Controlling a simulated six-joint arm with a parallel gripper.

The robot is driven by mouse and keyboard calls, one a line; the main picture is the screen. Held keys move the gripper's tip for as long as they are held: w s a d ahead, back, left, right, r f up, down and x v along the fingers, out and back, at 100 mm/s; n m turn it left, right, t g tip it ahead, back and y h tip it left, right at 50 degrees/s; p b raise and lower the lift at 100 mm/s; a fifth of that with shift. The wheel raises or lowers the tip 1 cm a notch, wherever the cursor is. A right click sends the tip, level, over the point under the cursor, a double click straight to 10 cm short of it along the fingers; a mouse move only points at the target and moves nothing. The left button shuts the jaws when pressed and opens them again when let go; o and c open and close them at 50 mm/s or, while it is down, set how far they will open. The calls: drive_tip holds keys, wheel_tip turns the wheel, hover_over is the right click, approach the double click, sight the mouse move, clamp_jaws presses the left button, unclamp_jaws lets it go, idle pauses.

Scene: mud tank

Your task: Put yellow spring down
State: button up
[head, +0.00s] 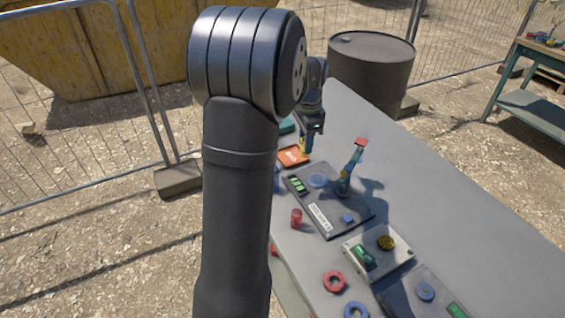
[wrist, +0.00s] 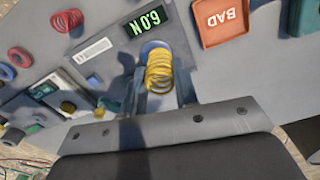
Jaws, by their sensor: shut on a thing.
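My gripper (wrist: 160,95) is shut on the yellow spring (wrist: 160,72), which shows between the two fingers in the wrist view. The spring's far end overlaps a blue round pad (wrist: 151,46) on a dark flat device (wrist: 110,68). I cannot tell whether the spring touches the pad or hangs above it. The device has a green digit display (wrist: 146,20). In the head view my gripper (head: 304,143) is at the far part of the table, near the orange tray (head: 293,157), and the spring is hard to make out.
A slim upright post with a red top (head: 350,168) rises from the device. A red spring (head: 296,218) stands beside it. The right of the table is clear.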

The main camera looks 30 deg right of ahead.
drive_tip(key=shift+m, duration=0.3)
drive_tip(key=w+a+f, duration=0.2)
drive_tip(key=w+a, duration=0.1)
drive_tip(key=w, duration=0.1)
drive_tip(key=w+a+f, duration=0.2)
drive_tip(key=w+a, duration=0.1)
drive_tip(key=w+a+f, duration=0.3)
drive_tip(key=w, duration=0.1)
drive_tip(key=shift+w, duration=0.35)
drive_tip(key=shift+f, duration=1.95)
drive_tip(key=shift+f, duration=0.2)
drive_tip(key=o, duration=1)
drive_tip(key=shift+o, duration=0.2)
drive_tip(key=shift+r, duration=0.1)
wheel_tip(320, 180, up, 12)
